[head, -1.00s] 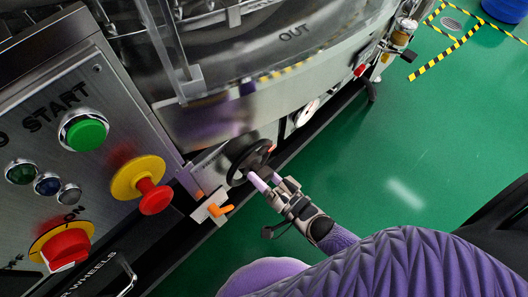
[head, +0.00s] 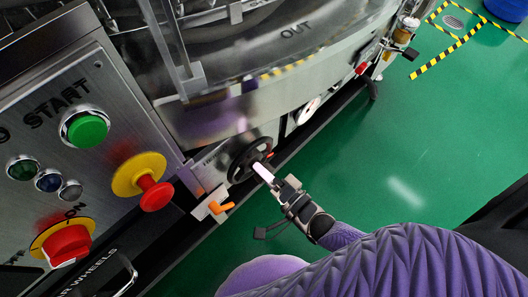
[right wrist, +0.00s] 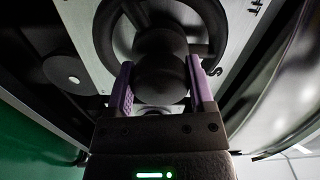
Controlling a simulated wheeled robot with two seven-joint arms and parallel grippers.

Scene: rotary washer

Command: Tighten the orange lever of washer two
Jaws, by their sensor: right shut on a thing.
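A black handwheel (head: 250,155) is mounted on the steel housing below the drum. An orange lever (head: 222,207) sits on a pale bracket just below and left of the wheel. My right gripper (head: 262,171) is at the lower right edge of the handwheel, apart from the orange lever. In the right wrist view, my right gripper (right wrist: 161,86) is shut on the round black knob (right wrist: 160,78), one purple finger on each side. The wheel's rim (right wrist: 112,35) shows behind the knob. My left gripper is not in view.
The control panel at left carries a green start button (head: 87,130), a red knob on a yellow disc (head: 153,193) and a lower red switch (head: 66,245). A gauge (head: 307,110) is right of the wheel. The green floor (head: 400,140) is clear at right.

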